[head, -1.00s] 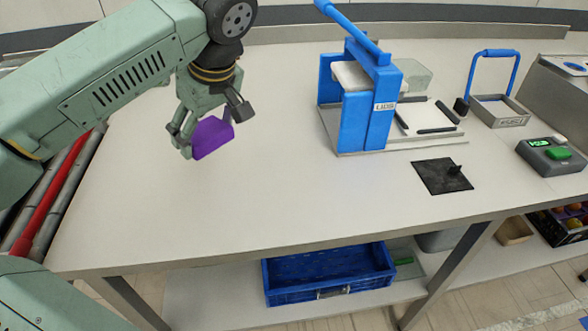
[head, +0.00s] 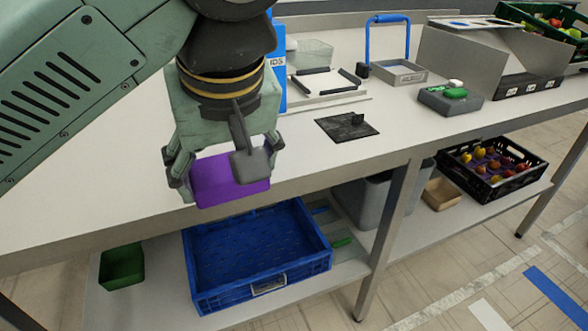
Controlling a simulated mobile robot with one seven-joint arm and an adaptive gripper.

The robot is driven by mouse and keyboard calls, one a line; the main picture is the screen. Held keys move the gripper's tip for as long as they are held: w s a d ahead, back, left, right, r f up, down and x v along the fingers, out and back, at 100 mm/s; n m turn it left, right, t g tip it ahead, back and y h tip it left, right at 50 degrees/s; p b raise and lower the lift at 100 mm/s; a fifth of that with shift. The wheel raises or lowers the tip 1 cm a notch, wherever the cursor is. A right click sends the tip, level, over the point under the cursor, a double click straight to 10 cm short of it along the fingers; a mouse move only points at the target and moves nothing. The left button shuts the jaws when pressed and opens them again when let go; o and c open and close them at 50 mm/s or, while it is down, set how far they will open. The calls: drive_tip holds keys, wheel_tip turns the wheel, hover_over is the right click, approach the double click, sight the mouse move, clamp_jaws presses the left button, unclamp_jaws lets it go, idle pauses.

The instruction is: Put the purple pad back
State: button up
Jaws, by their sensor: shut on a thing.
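The purple pad (head: 225,182) is held in my gripper (head: 212,172) in the head view. The gripper is shut on it, with one dark finger in front of the pad and the other at its left. In the picture, the pad overlaps the table's front edge, above the blue crate (head: 200,297). I cannot tell how high the pad is above the table. On the shelf below, a black crate (head: 490,192) holds fruit, with some purple visible between the pieces.
A black square plate (head: 336,127) with a small knob lies on the table (head: 410,135). A blue press is mostly hidden by my arm. A green bin (head: 122,266) and grey bin (head: 372,199) sit below.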

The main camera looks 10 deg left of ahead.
drive_tip(key=shift+s+d+f, duration=0.15)
drive_tip(key=shift+s+d, duration=0.1)
drive_tip(key=shift+d, duration=0.1)
drive_tip(key=shift+w+d, duration=0.1)
drive_tip(key=shift+w, duration=0.1)
drive_tip(key=w+a, duration=0.1)
drive_tip(key=w, duration=0.4)
drive_tip(key=w+a+f+p, duration=0.1)
drive_tip(key=w, duration=0.3)
drive_tip(key=w+a+p, duration=0.1)
drive_tip(key=w, duration=0.4)
drive_tip(key=shift+w+a+f, duration=0.15)
drive_tip(key=shift+w+a, duration=0.15)
drive_tip(key=shift+w+f, duration=0.15)
drive_tip(key=shift+f, duration=1.8)
drive_tip(key=o, duration=1.2)
drive_tip(key=p+v, duration=0.8)
drive_tip(key=v, duration=0.4)
drive_tip(key=shift+r, duration=0.2)
drive_tip(key=shift+a, duration=0.15)
